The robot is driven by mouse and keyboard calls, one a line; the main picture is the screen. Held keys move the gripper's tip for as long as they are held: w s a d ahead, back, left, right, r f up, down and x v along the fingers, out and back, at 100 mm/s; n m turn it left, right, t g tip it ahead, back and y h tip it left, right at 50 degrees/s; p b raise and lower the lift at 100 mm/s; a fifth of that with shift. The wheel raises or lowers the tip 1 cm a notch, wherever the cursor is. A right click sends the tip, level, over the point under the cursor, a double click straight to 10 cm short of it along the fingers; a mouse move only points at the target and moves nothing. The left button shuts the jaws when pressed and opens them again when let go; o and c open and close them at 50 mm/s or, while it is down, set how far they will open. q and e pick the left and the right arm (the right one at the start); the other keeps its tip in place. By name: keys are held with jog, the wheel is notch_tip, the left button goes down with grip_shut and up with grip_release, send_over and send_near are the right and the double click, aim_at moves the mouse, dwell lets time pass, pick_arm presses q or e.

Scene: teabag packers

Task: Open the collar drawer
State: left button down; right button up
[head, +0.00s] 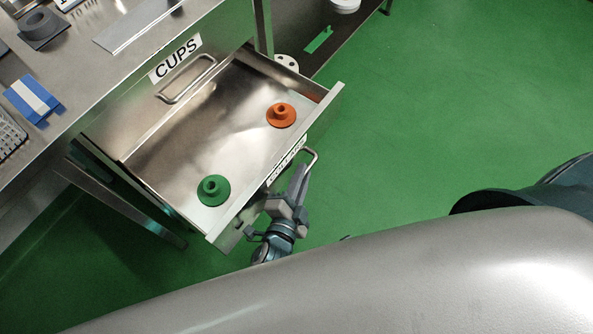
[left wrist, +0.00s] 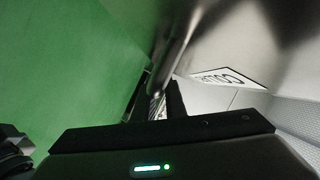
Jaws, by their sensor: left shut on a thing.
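The collar drawer (head: 209,221) is pulled out from under the bench in the head view. A green flanged collar (head: 213,190) lies in its near left part and an orange one (head: 281,115) toward its right end. My left gripper (head: 300,174) is at the drawer's front and shut on its handle (head: 314,157). In the left wrist view the handle bar (left wrist: 176,42) runs down to the dark fingers, beside the partly hidden front label (left wrist: 229,78). My right gripper is not in view.
A closed drawer front labelled CUPS (head: 175,58), with its own handle (head: 187,80), is above and behind the open drawer. The steel bench top (head: 75,75) holds a blue and white box (head: 33,98). Green floor (head: 430,110) lies clear to the right.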

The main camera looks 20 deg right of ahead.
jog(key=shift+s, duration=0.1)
pick_arm(q)
jog(key=c, duration=1.8)
grip_release()
jog(key=shift+b+v, duration=0.5)
jog(key=shift+v, duration=8.2)
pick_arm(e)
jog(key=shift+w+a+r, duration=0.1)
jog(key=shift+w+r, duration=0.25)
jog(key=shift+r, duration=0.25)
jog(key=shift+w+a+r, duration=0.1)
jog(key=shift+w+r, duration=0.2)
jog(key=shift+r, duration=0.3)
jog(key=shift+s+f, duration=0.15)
pick_arm(q)
jog(key=shift+s+a, duration=0.1)
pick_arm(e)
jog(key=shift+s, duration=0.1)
